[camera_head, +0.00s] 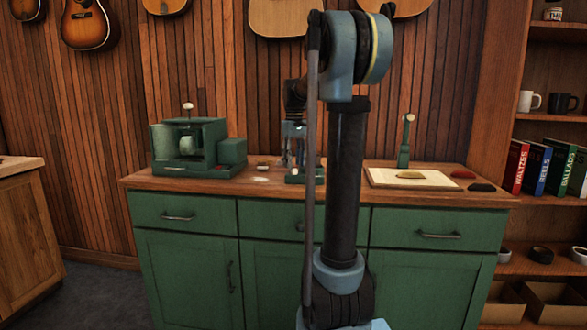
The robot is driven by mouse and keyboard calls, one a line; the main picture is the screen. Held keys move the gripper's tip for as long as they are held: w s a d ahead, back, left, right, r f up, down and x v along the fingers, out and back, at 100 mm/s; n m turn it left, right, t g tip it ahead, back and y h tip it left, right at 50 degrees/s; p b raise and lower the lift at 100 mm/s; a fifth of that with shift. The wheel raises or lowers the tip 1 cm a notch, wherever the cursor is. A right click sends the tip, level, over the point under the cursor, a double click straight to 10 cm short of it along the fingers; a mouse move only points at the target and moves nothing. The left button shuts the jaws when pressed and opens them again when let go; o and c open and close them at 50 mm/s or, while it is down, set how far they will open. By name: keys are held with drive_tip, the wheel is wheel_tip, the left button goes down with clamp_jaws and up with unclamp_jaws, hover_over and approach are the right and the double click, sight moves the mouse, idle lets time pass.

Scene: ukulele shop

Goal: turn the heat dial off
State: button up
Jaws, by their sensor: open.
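No heat dial can be made out for certain at this size. A green machine (188,146) with a round pale part inside and a white knob (188,106) on top stands at the left of the counter. A low green device (303,178) sits at the counter's middle, partly hidden behind my arm. My gripper (292,160) points down just above or in front of this low device; whether they touch cannot be told. It is open, and nothing shows between its fingers. My arm's upright link hides the counter right of it.
The wooden counter top (345,190) rests on green cabinets. Small white items (261,179) lie left of my gripper. Guitars (88,24) hang behind; shelves (550,204) stand right.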

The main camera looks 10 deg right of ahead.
wheel_tip(320, 180, up, 10)
drive_tip(key=shift+f, duration=0.25)
idle(0.4)
wheel_tip(320, 180, up, 5)
drive_tip(key=m, duration=1)
hover_over(294, 171)
drive_tip(key=w, duration=0.1)
wheel_tip(294, 171, down, 17)
drive_tip(key=shift+w+d, duration=0.15)
clamp_jaws()
